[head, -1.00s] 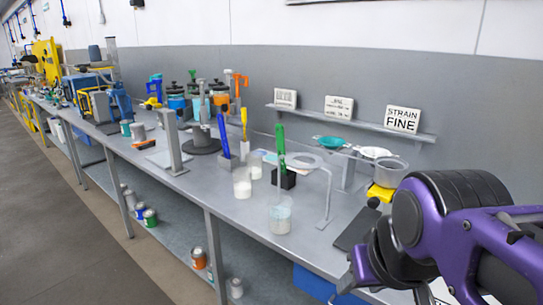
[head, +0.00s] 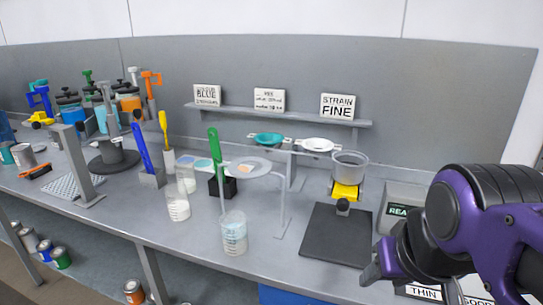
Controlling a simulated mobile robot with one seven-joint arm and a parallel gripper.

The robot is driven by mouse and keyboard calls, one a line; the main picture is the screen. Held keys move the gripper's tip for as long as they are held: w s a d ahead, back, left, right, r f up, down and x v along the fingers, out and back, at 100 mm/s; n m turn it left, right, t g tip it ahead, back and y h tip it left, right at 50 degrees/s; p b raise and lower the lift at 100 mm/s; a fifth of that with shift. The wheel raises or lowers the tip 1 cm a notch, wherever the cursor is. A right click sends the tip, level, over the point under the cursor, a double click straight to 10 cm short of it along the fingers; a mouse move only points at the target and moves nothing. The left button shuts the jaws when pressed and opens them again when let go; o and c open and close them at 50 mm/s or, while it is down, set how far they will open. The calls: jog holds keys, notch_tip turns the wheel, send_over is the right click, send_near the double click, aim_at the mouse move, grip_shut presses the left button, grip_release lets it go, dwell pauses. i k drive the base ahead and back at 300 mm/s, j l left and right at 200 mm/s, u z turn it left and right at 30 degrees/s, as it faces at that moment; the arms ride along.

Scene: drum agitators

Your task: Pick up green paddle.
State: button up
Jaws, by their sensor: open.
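The green paddle (head: 214,150) stands upright in a small black block (head: 228,187) on the grey bench, left of the middle of the head view. Its lower part is hidden in or behind the block and beside a clear stand. My gripper (head: 408,282) is at the lower right, open and well to the right of the paddle, touching nothing that I can see. Part of its fingers is hidden by my purple wrist.
A beaker (head: 234,235) stands in front of the black block, and a clear ring stand (head: 280,205) is to its right. A blue paddle (head: 142,150) and a yellow paddle (head: 163,132) are at left. A dark plate (head: 335,240) and a pot (head: 350,165) are at right.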

aim_at(214, 141)
jog(key=i+j+z, duration=0.2)
jog(key=j, duration=0.2)
jog(key=j+z, duration=0.15)
jog(key=j, duration=0.25)
jog(key=i+j+z, duration=0.15)
jog(key=j, duration=1.5)
jog(key=k+j+u, duration=0.1)
jog(key=j, duration=0.2)
jog(key=k+j+u, duration=0.1)
jog(key=k+j, duration=0.15)
jog(key=k+j+u, duration=0.15)
jog(key=j, duration=0.3)
jog(key=i+l+z, duration=0.35)
jog(key=i+l, duration=0.15)
jog(key=i, duration=0.05)
